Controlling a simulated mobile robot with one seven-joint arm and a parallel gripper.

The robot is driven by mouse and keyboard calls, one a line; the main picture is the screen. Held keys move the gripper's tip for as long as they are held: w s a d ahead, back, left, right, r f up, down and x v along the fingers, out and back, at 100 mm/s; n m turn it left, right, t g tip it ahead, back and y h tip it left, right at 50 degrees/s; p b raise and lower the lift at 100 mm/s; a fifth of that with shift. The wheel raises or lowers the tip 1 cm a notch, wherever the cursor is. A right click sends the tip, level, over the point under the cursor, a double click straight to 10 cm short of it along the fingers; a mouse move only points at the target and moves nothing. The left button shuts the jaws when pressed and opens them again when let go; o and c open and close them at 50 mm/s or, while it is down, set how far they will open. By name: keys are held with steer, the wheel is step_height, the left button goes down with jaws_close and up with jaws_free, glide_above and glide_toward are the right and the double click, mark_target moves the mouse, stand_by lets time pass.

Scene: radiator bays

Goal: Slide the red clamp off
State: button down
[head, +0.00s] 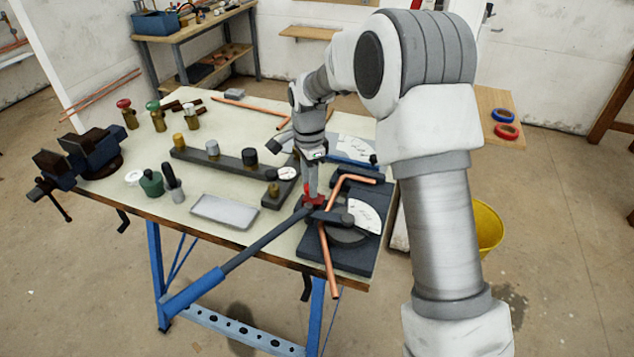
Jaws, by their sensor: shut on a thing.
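The red clamp (314,199) sits on the pipe bender (349,252) at the right front of the workbench. My gripper (312,190) reaches down from above and is shut on the red clamp; its fingertips are small and partly hidden by the clamp. A bent copper pipe (329,262) lies through the bender, with one end over the bench's front edge. The bender's long handle (235,262) has a blue grip and sticks out past the front edge to the lower left. Whether the clamp still touches the pipe cannot be told.
A dark bar with several round posts (213,159) lies behind and left of the bender. A grey tray (225,211), a green bottle (151,184) and a blue vise (90,156) stand further left. A yellow bucket (488,228) is on the floor at right.

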steer(key=shift+w+a+r, duration=0.1)
steer(key=shift+w+a, duration=0.25)
steer(key=shift+a, duration=0.3)
steer(key=c, duration=0.5)
jaws_free()
steer(key=shift+a, duration=0.1)
step_height(320, 180, up, 17)
steer(key=shift+r+p, duration=0.15)
steer(key=shift+p, duration=0.65)
